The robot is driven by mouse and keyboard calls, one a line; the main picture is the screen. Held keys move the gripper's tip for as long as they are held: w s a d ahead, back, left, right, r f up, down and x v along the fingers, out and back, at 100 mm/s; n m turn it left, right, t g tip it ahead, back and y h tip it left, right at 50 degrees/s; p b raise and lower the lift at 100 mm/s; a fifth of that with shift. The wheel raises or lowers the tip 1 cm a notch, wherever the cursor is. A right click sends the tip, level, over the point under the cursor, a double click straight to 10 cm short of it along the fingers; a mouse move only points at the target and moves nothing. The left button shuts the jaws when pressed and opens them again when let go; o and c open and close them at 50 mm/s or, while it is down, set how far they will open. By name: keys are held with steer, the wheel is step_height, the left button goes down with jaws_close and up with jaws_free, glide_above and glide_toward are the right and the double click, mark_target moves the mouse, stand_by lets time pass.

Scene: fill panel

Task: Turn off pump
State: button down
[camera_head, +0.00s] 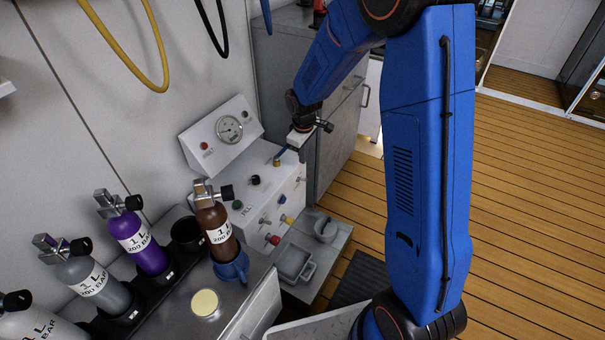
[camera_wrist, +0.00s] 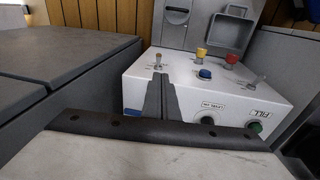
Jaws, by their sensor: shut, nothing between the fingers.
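The white fill panel (camera_head: 262,203) stands beside the bench and carries several buttons, toggle switches and a tilted gauge face. It also shows in the wrist view (camera_wrist: 225,88). My gripper (camera_head: 281,157) is over the panel's far right part. In the wrist view my gripper (camera_wrist: 160,80) has its dark fingers together and empty, with the tips close to a metal toggle switch (camera_wrist: 158,60). I cannot tell if they touch it. A blue button (camera_wrist: 205,74), a yellow button (camera_wrist: 201,53), a red button (camera_wrist: 231,58) and a green button (camera_wrist: 256,127) marked FILL are on the panel. No pump label is readable.
Gas bottles stand on the bench left of the panel, including a brown one (camera_head: 215,228) in a blue holder (camera_head: 233,269) and a purple one (camera_head: 140,240). A grey cabinet (camera_head: 338,135) stands behind the panel. The wooden floor (camera_head: 535,200) at right is clear.

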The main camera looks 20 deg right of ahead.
mark_target(305, 180)
steer(key=shift+w+f, duration=0.15)
steer(key=shift+f, duration=0.15)
steer(key=f, duration=0.3)
steer(key=w+f, duration=0.1)
steer(key=f, duration=0.6)
steer(key=shift+w+d, duration=0.1)
steer(key=shift+w, duration=0.15)
steer(key=shift+s+d+f, duration=0.25)
steer(key=shift+s+d, duration=0.15)
stand_by(0.8)
steer(key=shift+s+d+f, duration=0.4)
steer(key=shift+f, duration=0.15)
steer(key=shift+s+d+f, duration=0.35)
steer(key=shift+f, duration=0.2)
steer(key=shift+w+a, duration=0.1)
steer(key=shift+w+a+r, duration=0.3)
steer(key=shift+w+a, duration=0.15)
